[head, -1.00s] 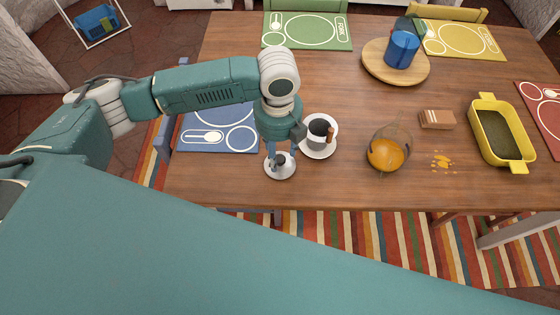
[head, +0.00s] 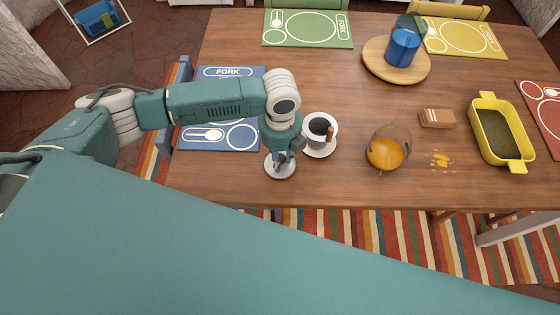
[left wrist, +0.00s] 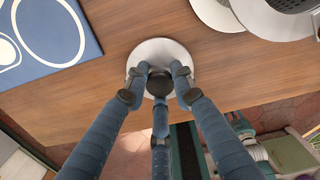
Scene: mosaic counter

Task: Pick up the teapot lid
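The teapot lid (head: 270,172) is a white disc with a dark knob, lying flat near the table's front edge. The left wrist view shows its white rim (left wrist: 160,46) and dark knob (left wrist: 159,83). My left gripper (head: 281,163) is directly above it, pointing down. In the left wrist view, the fingers of this gripper (left wrist: 160,78) stand spread around the knob, with narrow gaps seeming to remain; contact is hard to judge. In the head view the hand covers part of the lid. My right gripper is not in view.
A glass teapot with orange liquid (head: 385,153) is farther right, beside orange spills (head: 441,159). A brown box (head: 437,118) and yellow dish (head: 485,130) are beyond. A blue placemat (head: 215,137) lies left.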

